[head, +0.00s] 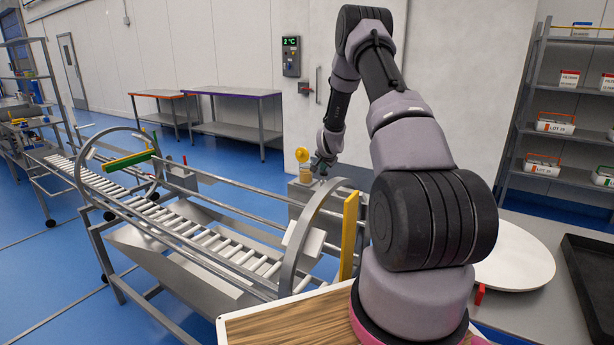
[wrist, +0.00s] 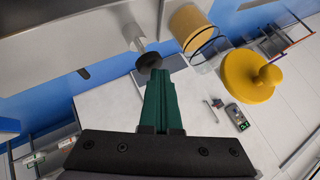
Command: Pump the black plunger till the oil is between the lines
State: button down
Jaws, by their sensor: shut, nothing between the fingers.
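In the wrist view a black plunger knob (wrist: 148,61) sits at the end of a short metal rod. Beside it is a clear cylinder (wrist: 206,63) holding amber oil (wrist: 187,24), with dark ring lines around it. The oil's edge lies close to a dark line; I cannot tell whether it is between the lines. My gripper (wrist: 157,76) has its green fingers shut with nothing between them, and their tips are at the knob; contact is unclear. In the head view my gripper (head: 322,163) is beside the oil cylinder (head: 305,174), and the plunger is hidden or too small.
A round yellow cap (wrist: 248,77) is by the cylinder; it shows in the head view too (head: 302,155). A roller conveyor (head: 190,228) with rails and a hoop (head: 300,235) fills the left front. A wall panel (head: 291,56) reads 2 °C. Shelves (head: 560,120) stand right.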

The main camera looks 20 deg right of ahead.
aim_at(323, 174)
jog(key=shift+f, duration=0.55)
dwell(0.4)
jog(key=shift+r, duration=1.3)
notch_tip(323, 174, up, 6)
jog(key=shift+r, duration=0.1)
dwell(0.5)
